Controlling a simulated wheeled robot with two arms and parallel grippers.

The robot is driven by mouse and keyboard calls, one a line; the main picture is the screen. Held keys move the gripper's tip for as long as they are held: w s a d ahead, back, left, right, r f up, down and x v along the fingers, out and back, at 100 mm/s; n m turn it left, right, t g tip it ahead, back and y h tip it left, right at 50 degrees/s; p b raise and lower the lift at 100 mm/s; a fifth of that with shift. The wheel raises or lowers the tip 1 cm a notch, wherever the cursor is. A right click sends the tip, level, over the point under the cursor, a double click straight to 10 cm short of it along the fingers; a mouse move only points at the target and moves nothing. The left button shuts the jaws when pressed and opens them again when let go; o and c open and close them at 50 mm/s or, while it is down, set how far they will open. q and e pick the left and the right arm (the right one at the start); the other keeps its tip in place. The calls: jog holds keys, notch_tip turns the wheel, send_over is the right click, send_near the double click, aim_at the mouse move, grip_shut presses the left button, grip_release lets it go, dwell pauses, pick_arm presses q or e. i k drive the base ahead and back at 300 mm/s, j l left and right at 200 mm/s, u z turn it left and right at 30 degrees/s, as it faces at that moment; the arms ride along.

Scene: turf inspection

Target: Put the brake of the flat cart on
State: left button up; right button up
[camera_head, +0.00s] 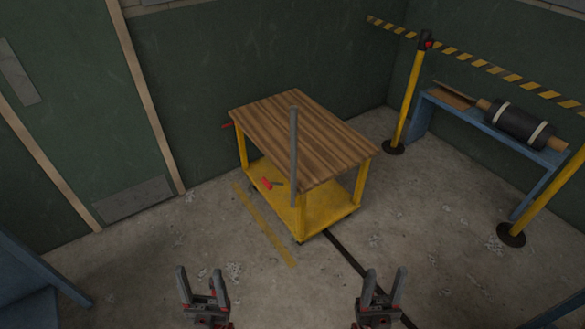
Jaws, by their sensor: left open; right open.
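The flat cart (300,130) stands ahead in the head view, with a brown plank top and a yellow frame and lower deck. A red piece with a dark end (267,183) shows at the lower deck's left side. I cannot tell which of these is the brake. A grey upright bar (294,150) crosses the near side of the cart. My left gripper (199,272) and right gripper (385,272) are open and empty, low in front of the cart and apart from it.
A yellow line (262,224) marks the concrete floor left of the cart. A dark strip (350,262) runs from the cart toward the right gripper. Yellow barrier posts (409,100) and a blue bench (475,125) with a black roller (515,122) stand at right.

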aim_at(269, 185)
jog(key=i+j, duration=0.25)
jog(key=i, duration=0.15)
jog(key=i+j, duration=0.2)
jog(key=i, duration=0.2)
jog(key=i+j, duration=0.25)
jog(key=i, duration=0.15)
jog(key=z, duration=0.05)
